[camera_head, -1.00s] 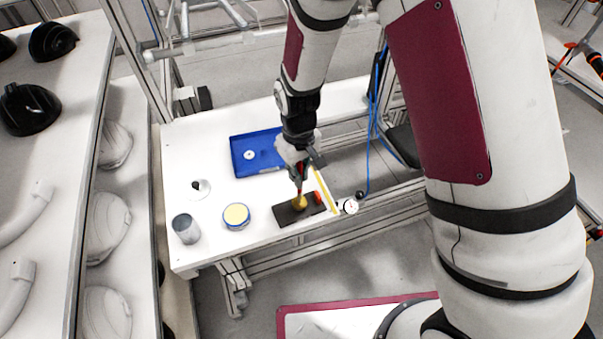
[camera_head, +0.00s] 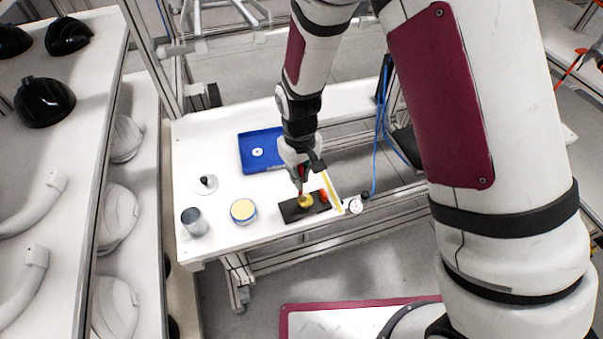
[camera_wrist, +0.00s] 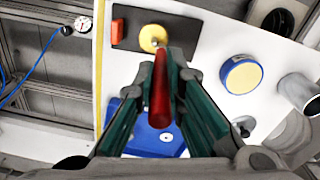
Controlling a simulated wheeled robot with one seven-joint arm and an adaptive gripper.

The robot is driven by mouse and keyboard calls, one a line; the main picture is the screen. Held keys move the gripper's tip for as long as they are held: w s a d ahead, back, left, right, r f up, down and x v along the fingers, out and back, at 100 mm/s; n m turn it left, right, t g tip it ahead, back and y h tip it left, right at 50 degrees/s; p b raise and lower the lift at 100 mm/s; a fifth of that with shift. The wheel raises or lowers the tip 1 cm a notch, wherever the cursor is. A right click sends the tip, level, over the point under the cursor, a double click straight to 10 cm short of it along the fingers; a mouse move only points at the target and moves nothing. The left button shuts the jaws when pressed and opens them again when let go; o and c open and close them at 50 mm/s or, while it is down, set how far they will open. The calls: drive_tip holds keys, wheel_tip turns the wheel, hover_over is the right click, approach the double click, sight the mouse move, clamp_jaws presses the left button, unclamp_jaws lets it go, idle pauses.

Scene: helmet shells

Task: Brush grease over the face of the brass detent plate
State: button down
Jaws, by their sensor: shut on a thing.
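The brass detent plate (camera_head: 307,202) is a round yellow piece on a dark rectangular base (camera_head: 290,213) near the table's front right edge. In the wrist view the plate (camera_wrist: 149,36) shows beyond the fingers. My gripper (camera_head: 302,171) is above the plate, shut on the red handle of the brush (camera_wrist: 160,95). It also shows in the wrist view (camera_wrist: 163,88). The brush's far end meets the plate in the picture; I cannot tell whether it touches. Grease on the face cannot be made out. A blue tin with pale yellow contents (camera_head: 243,210) stands left of the base.
A grey cup (camera_head: 194,222) and a white disc with a black knob (camera_head: 206,184) stand at left. A blue tray (camera_head: 246,158) lies behind. A red piece (camera_head: 323,195), a yellow strip (camera_head: 331,188) and a dial gauge (camera_head: 354,206) are close right of the plate.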

drive_tip(key=shift+s, duration=0.15)
drive_tip(key=shift+s, duration=0.25)
drive_tip(key=shift+s+d+p, duration=0.1)
drive_tip(key=shift+d+p, duration=0.05)
drive_tip(key=shift+p, duration=0.15)
drive_tip(key=shift+s+d, duration=0.15)
drive_tip(key=shift+s, duration=0.05)
drive_tip(key=shift+d+p, duration=0.2)
drive_tip(key=shift+p, duration=0.1)
drive_tip(key=shift+d, duration=0.1)
drive_tip(key=shift+d, duration=0.4)
